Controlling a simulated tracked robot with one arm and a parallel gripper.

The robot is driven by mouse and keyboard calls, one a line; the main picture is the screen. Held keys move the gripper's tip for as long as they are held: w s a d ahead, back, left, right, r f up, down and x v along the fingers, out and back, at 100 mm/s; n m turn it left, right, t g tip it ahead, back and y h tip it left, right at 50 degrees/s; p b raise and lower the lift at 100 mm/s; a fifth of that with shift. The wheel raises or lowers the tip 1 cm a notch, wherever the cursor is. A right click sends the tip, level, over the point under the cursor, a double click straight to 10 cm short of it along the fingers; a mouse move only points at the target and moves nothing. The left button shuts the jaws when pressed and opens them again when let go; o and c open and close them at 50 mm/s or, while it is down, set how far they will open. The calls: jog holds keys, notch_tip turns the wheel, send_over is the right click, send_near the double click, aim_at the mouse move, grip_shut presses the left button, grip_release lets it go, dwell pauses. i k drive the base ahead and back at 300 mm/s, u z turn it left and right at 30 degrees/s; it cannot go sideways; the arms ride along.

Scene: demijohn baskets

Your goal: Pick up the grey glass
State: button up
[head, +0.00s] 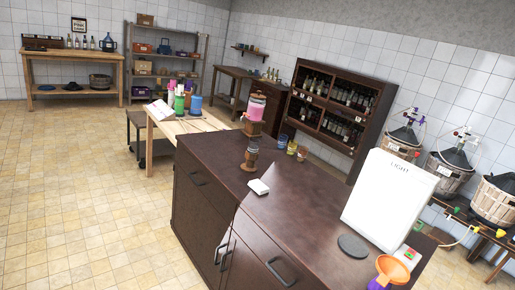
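I cannot make out a grey glass for certain. Small cups or glasses stand at the far edge of the dark brown counter (290,215): a blue one (282,141), a yellowish one (292,148) and another small one (301,155) beside them. They are too small to tell their material. A flat grey disc (353,245) lies on the counter in front of the white light panel. My gripper does not show in this view.
A white light panel (388,200) and an orange funnel (393,270) stand at the counter's right end. A wooden dispenser with pink contents (256,107) and a white block (259,187) are on the left part. Basketed demijohns (450,170) line the right wall. Tiled floor (85,180) is clear at left.

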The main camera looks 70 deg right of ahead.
aim_at(253, 143)
jog(key=z, duration=0.25)
jog(key=i, duration=1.3)
jog(key=z, duration=0.8)
jog(key=i, duration=1.2)
jog(key=z, duration=1.35)
jog(key=i, duration=0.95)
jog(key=z, duration=0.6)
